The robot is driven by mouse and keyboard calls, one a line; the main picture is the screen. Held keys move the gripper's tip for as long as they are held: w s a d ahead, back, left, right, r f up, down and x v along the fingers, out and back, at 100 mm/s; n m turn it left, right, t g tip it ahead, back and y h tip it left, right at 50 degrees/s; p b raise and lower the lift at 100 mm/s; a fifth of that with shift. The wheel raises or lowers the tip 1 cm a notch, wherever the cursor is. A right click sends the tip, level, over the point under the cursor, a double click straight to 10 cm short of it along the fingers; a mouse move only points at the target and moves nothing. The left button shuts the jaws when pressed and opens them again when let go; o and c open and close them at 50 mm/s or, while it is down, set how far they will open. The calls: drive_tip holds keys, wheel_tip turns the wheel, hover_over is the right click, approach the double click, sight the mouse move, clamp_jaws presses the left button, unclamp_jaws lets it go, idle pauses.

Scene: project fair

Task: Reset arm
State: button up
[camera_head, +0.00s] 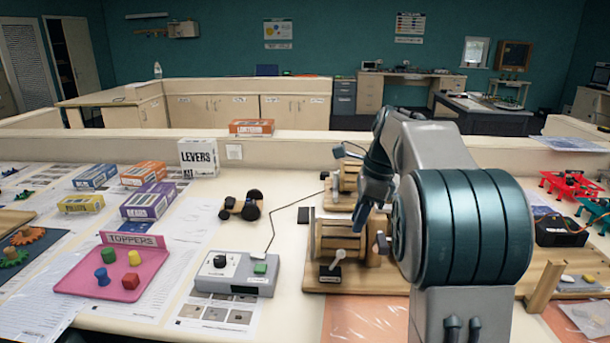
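My grey and dark teal arm rises at the right of centre in the head view and covers part of the table. Its upper part bends over, and a dark blue section hangs down in front of the wooden winch-like devices. My gripper (370,208) seems to be at the low end of this section, beside the nearer wooden drum (340,238). Its fingers are too small and dark to make out, so I cannot tell whether it is open or shut. I see nothing clearly held in it.
A grey control box (236,274) with a green button stands left of the nearer drum. A pink toppers tray (105,280), several small boxes, a white levers box (198,157) and a small wheeled cart (241,206) lie further left. A low partition (290,148) runs behind.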

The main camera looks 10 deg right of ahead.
drive_tip(key=s+a+f+n+t+h, duration=0.1)
drive_tip(key=s+f+n, duration=0.4)
drive_tip(key=s+n, duration=0.5)
drive_tip(key=s+a+f+n+t+h, duration=0.1)
drive_tip(key=s+f+n, duration=0.4)
drive_tip(key=s+n, duration=0.5)
drive_tip(key=s+a+h, duration=0.1)
drive_tip(key=s+a, duration=0.1)
drive_tip(key=s, duration=0.3)
drive_tip(key=shift+s+a+f, duration=0.2)
drive_tip(key=shift+s+a, duration=0.1)
drive_tip(key=shift+s, duration=0.1)
